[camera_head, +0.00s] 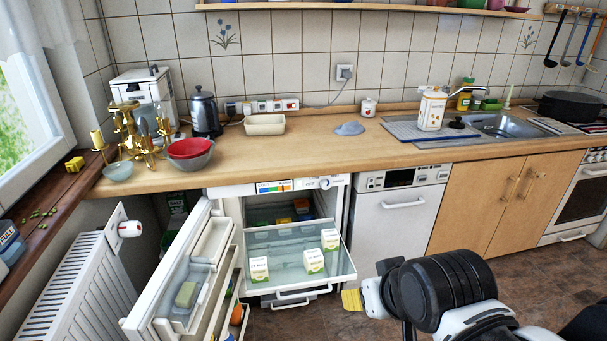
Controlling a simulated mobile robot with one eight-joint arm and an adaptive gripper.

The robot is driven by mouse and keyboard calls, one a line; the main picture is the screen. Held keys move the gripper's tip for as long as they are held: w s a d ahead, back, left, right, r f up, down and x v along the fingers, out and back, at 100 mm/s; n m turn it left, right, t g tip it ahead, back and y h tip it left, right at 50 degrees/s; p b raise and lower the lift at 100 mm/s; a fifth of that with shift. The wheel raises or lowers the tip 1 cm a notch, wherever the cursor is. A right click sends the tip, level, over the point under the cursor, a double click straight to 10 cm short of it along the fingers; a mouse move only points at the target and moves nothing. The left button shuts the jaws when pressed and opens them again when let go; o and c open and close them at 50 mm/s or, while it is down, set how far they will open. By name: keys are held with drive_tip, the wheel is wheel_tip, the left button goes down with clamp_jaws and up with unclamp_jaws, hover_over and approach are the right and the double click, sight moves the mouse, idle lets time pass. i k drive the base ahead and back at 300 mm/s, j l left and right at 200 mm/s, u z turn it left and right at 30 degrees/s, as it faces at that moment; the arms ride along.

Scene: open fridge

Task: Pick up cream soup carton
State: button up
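Three small white cartons with green and yellow printing stand upright on the pulled-out glass shelf (287,272) of the open fridge: a left carton (259,269), a middle carton (314,262) and a right rear carton (330,239). Their labels are too small to read, so I cannot tell which is the cream soup carton. My arm reaches in from the lower right.
The open fridge door (172,275) with filled racks stands left of the shelf. A radiator (80,290) is farther left. The wooden counter (300,155) runs above, and a white dishwasher (398,220) is to the right. More items sit deeper in the fridge. Floor is free right of the fridge.

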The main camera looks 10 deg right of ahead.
sight(330, 238)
drive_tip(key=i+l, duration=0.3)
drive_tip(key=i, duration=0.15)
drive_tip(key=i+l, duration=0.25)
drive_tip(key=i, duration=0.2)
